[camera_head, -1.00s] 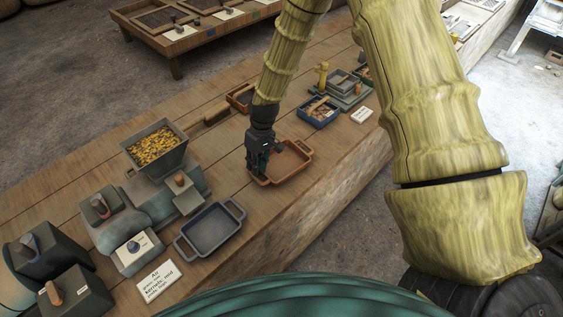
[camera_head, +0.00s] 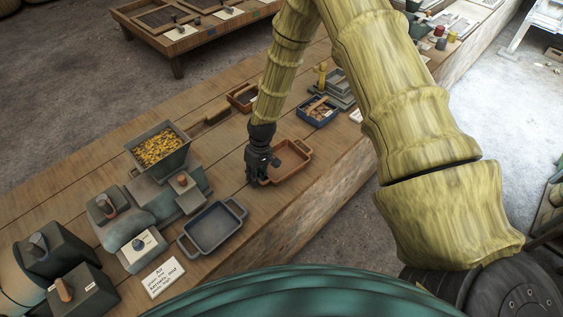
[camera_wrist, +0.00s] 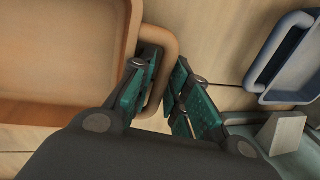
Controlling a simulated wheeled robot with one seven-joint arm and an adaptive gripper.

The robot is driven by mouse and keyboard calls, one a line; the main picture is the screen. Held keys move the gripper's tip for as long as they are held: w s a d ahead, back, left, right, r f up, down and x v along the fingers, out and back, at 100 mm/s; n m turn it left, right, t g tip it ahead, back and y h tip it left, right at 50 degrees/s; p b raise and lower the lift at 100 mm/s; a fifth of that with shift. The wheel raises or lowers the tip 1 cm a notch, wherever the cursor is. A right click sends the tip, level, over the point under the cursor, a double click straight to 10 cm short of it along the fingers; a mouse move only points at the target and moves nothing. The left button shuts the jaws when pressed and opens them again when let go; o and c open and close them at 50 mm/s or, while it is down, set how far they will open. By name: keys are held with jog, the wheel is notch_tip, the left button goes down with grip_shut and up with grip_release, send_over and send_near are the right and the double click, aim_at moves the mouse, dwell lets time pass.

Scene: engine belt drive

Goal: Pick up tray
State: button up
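A brown-orange tray (camera_head: 293,171) with loop handles sits on the wooden table, and it fills the left of the wrist view (camera_wrist: 55,45). My gripper (camera_wrist: 162,82) is low at the tray's left end in the head view (camera_head: 257,176). Its two teal fingers are apart and straddle the near handle (camera_wrist: 172,50). One finger is inside the loop and the other is outside, close to the bar. A small gap shows between the inner finger and the bar. A grey-blue tray (camera_head: 212,230) lies nearby, also at right in the wrist view (camera_wrist: 267,72).
A grey machine with a hopper of yellow kernels (camera_head: 160,149) stands to the left. A paper sign (camera_head: 162,277) lies near the table's front edge. A blue bin (camera_head: 318,111) and a small brown tray (camera_head: 242,97) lie farther back. Bare planks lie between the two large trays.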

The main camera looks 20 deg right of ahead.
grip_shut()
jog(key=shift+r, duration=0.1)
